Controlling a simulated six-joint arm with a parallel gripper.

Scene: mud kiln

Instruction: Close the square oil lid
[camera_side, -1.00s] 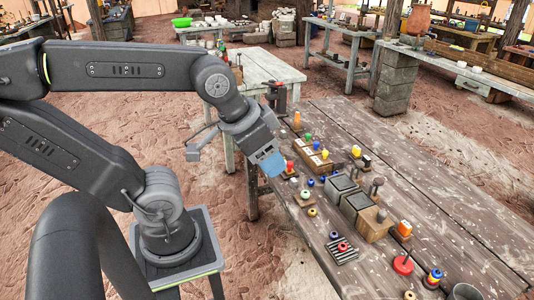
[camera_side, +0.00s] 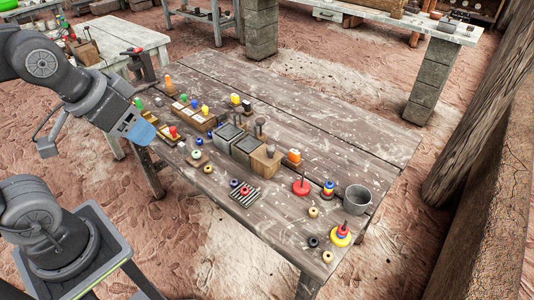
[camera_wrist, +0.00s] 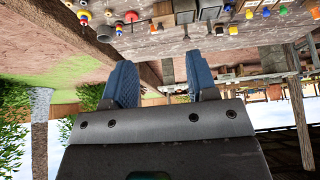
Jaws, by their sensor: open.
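Two dark square box tops, a farther one (camera_side: 228,134) and a nearer one (camera_side: 247,149), sit side by side mid-table in the side view. I cannot tell which is the square oil lid, or whether either is open. In the wrist view, dark boxes (camera_wrist: 186,12) show small at the top edge. My gripper (camera_side: 142,132) hangs at the table's left edge, left of these boxes and clear of them. In the wrist view its two blue fingers (camera_wrist: 162,78) are apart with nothing between them.
A wooden block (camera_side: 265,161) stands against the boxes. A wooden rack with coloured pegs (camera_side: 196,116) lies between them and my gripper. The table's right side (camera_side: 350,140) is bare.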

